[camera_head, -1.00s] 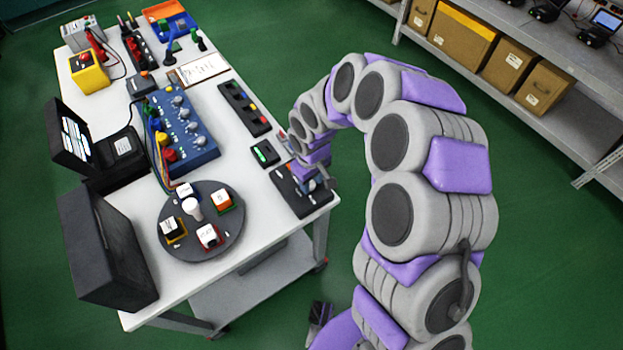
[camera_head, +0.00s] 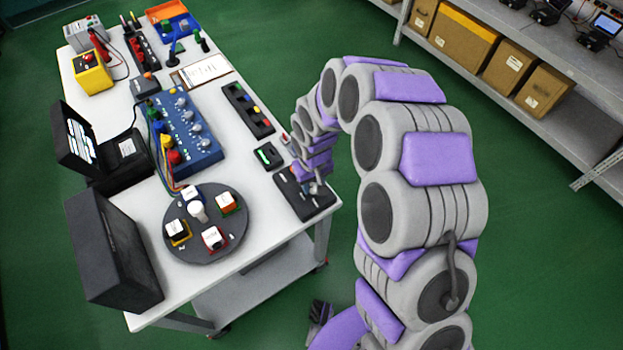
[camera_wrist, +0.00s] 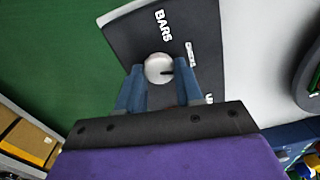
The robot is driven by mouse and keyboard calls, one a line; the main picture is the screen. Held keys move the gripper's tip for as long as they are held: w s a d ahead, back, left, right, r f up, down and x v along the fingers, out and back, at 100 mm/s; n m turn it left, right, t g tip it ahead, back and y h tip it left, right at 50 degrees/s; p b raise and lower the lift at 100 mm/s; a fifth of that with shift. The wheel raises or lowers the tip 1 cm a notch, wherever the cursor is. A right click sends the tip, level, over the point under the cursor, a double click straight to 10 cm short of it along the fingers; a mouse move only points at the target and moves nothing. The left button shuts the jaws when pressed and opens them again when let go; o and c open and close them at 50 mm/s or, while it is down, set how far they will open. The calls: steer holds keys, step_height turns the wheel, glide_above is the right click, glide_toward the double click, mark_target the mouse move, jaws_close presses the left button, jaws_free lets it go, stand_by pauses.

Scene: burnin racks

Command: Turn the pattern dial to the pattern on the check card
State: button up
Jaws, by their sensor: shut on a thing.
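The pattern dial is a pale round knob (camera_wrist: 159,68) on a dark panel (camera_wrist: 126,30). In the wrist view its dark pointer mark faces right, toward a small white label (camera_wrist: 191,55) too blurred to read. The word BARS stands above the knob; a third label at lower right is mostly hidden. My gripper (camera_wrist: 160,84) is shut on the knob, one blue finger on each side. In the head view the panel (camera_head: 292,197) lies at the table's near right corner, with my gripper (camera_head: 317,187) over it. I cannot tell which sheet is the check card.
A clipboard with a white sheet (camera_head: 206,69) lies toward the back. A round dark platform (camera_head: 206,247) with several colored blocks, a blue box with knobs (camera_head: 203,160) and a black switch strip (camera_head: 246,110) share the white table. A shelf (camera_head: 560,120) stands at right.

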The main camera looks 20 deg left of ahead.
mark_target(312, 186)
steer(key=m+p, duration=0.1)
steer(key=m, duration=0.1)
steer(key=m+p, duration=0.1)
steer(key=m, duration=0.1)
steer(key=shift+s+d+m, duration=0.15)
steer(key=shift+d+m, duration=0.05)
steer(key=shift+m, duration=0.1)
steer(key=shift+m+p, duration=1)
steer(key=shift+m, duration=0.9)
steer(key=shift+f, duration=0.1)
steer(key=shift+a, duration=0.1)
steer(key=o, duration=0.9)
steer(key=shift+s+a, duration=0.1)
steer(key=shift+o, duration=0.7)
step_height(312, 186, up, 17)
steer(key=p, duration=0.2)
steer(key=shift+w+r, duration=0.2)
